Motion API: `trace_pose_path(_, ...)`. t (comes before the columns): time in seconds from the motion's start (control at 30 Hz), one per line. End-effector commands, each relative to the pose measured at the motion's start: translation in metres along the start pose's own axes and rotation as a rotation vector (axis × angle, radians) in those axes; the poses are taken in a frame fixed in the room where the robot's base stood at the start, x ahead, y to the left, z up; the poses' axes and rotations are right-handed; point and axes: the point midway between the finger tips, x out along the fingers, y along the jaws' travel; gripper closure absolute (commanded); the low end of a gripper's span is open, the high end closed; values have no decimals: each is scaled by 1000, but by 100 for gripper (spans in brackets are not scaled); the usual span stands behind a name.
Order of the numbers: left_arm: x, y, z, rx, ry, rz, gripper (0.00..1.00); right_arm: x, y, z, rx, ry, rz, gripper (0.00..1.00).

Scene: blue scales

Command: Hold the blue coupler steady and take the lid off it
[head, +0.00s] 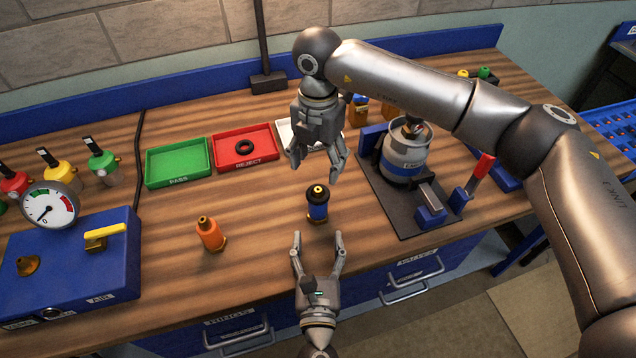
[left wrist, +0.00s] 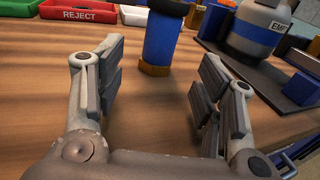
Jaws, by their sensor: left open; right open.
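The blue coupler (head: 317,209) stands upright on the wooden bench, with a black lid (head: 317,192) on top and a brass-coloured base. My left gripper (head: 318,240) is open and empty just in front of it, low over the bench edge and pointing at it. In the left wrist view the coupler (left wrist: 162,38) stands beyond and between the two open fingers (left wrist: 160,85), not touched; its top is cut off by the frame. My right gripper (head: 318,178) is open above and behind the coupler, fingers pointing down, and appears apart from the lid.
An orange coupler (head: 210,234) stands to the left. Behind are a green tray (head: 178,184), a red tray (head: 216,152) with a black ring, and a white tray (head: 288,143). A grey canister (head: 404,160) on a dark fixture is at the right. A blue gauge box (head: 70,280) is at the left.

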Motion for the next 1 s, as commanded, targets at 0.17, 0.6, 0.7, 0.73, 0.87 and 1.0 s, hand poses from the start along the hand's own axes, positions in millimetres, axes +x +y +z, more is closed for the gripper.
trace_pose_path(0.17,10,-1,0,4,-2,-2,38,-1,-1,1,1,-4,-4,38)
trace_pose_path(0.6,84,0,1,2,-2,0,38,0,0,0,0,-1,-2,38)
trace_pose_path(0.7,96,-1,0,2,-1,-2,38,0,0,0,0,-1,-2,38)
trace_pose_path(0.73,98,-1,0,2,0,-2,38,0,0,0,-1,-1,-2,38)
trace_pose_path(0.87,106,-1,0,0,0,-1,38,-1,0,0,-1,-1,-2,38)
trace_pose_path(1.0,108,0,0,0,1,-1,38,0,0,0,-1,-1,-2,38)
